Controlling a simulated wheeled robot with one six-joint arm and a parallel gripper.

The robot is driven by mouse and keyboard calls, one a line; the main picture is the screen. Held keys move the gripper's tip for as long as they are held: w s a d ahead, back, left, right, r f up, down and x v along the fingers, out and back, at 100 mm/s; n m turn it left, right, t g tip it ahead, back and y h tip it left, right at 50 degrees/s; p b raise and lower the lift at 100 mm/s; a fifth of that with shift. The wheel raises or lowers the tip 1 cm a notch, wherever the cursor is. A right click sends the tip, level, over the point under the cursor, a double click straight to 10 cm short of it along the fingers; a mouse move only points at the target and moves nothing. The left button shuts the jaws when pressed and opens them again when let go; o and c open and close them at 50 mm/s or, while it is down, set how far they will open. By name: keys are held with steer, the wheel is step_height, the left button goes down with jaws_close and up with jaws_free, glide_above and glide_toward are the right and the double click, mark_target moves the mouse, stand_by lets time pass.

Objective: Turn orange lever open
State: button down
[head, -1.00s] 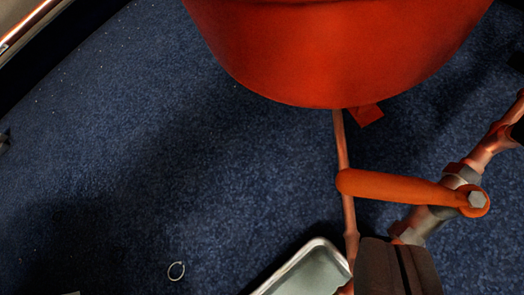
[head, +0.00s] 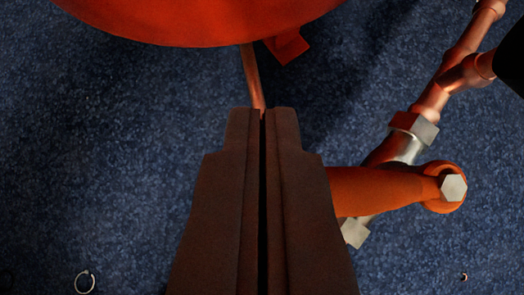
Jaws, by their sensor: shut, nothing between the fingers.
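The orange lever (head: 385,191) is in the right half of the head view. Its pivot end, with a hex bolt (head: 454,188), is at the right, and its handle runs left. It sits on a valve of the copper pipe (head: 432,103), with a silver valve body (head: 397,149). My gripper (head: 263,112) is shut and empty, pointing up the picture. Its right finger covers the free end of the lever handle. I cannot tell whether finger and lever touch.
A large red rounded object (head: 200,22) fills the top, with a red tab (head: 288,46) and a thin copper pipe (head: 252,75) below it. A small metal ring (head: 85,281) lies on the blue carpet (head: 90,150) at lower left. The carpet on the left is mostly clear.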

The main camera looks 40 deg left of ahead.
steer(key=shift+s+d+n+y, duration=0.2)
steer(key=shift+s+n+y, duration=0.1)
steer(key=shift+n, duration=0.2)
stand_by(0.3)
steer(key=shift+s+d+n+g+y, duration=0.35)
steer(key=shift+s+d+n+g, duration=0.2)
steer(key=shift+d+n, duration=0.35)
steer(key=shift+s+d+n+g+y, duration=0.45)
steer(key=shift+d+n+g, duration=0.2)
steer(key=shift+d+n, duration=0.3)
steer(key=shift+s+d+n+g+y, duration=0.3)
steer(key=shift+s+d+n+g, duration=0.4)
steer(key=shift+d, duration=0.35)
steer(key=shift+w+d, duration=0.1)
steer(key=shift+w, duration=0.1)
